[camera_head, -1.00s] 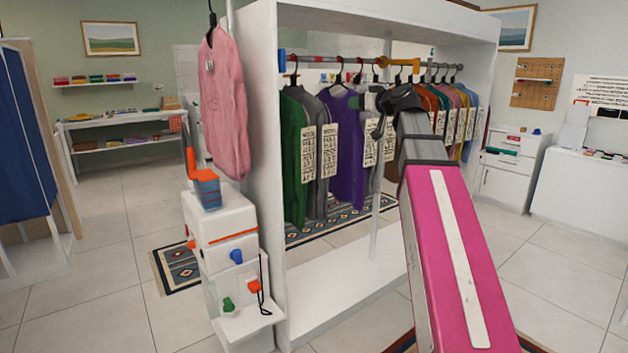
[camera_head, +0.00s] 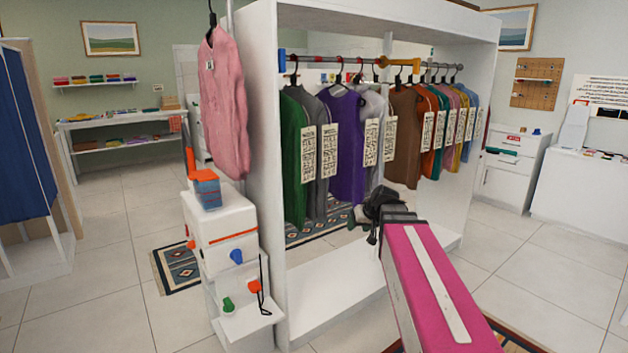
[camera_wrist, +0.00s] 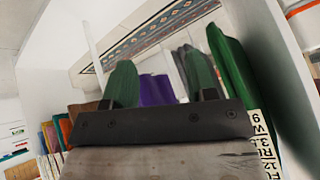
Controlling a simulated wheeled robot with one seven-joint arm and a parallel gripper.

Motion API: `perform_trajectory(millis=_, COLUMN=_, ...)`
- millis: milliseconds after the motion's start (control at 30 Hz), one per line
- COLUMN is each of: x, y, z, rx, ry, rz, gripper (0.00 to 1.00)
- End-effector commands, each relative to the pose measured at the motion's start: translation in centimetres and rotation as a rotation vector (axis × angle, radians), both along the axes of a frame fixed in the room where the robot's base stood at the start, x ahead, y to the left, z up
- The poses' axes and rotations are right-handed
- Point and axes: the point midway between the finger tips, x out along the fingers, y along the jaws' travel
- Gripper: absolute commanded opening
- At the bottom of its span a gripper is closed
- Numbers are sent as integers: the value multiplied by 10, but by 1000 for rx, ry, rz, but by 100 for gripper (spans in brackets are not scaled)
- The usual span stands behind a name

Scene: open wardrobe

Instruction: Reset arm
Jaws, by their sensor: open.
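My pink arm reaches in from the lower right of the head view. My gripper (camera_head: 364,216) is at its far end, inside the open wardrobe (camera_head: 262,130), below the hanging garments and above the bottom board. In the wrist view my gripper (camera_wrist: 160,78) shows two green fingers spread apart with nothing held between them. Purple (camera_head: 345,150), green (camera_head: 294,160), grey and brown (camera_head: 402,140) garments hang from the rail (camera_head: 330,62). The purple one (camera_wrist: 156,90) shows beyond the fingers in the wrist view, and a green garment (camera_wrist: 232,75) is beside the right finger.
A pink top (camera_head: 223,105) hangs outside the wardrobe's left side panel. A white stand (camera_head: 225,240) with small coloured items is below it. A patterned rug (camera_head: 176,264) lies on the floor. The wardrobe's bottom board (camera_head: 330,300) looks clear.

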Motion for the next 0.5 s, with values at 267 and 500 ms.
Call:
perform_trajectory(millis=267, x=-64, y=-10, z=-106, rx=-112, ry=247, rz=-76, gripper=52)
perform_trajectory(millis=500, x=-123, y=-23, z=-177, rx=-226, ry=431, rz=-146, gripper=52)
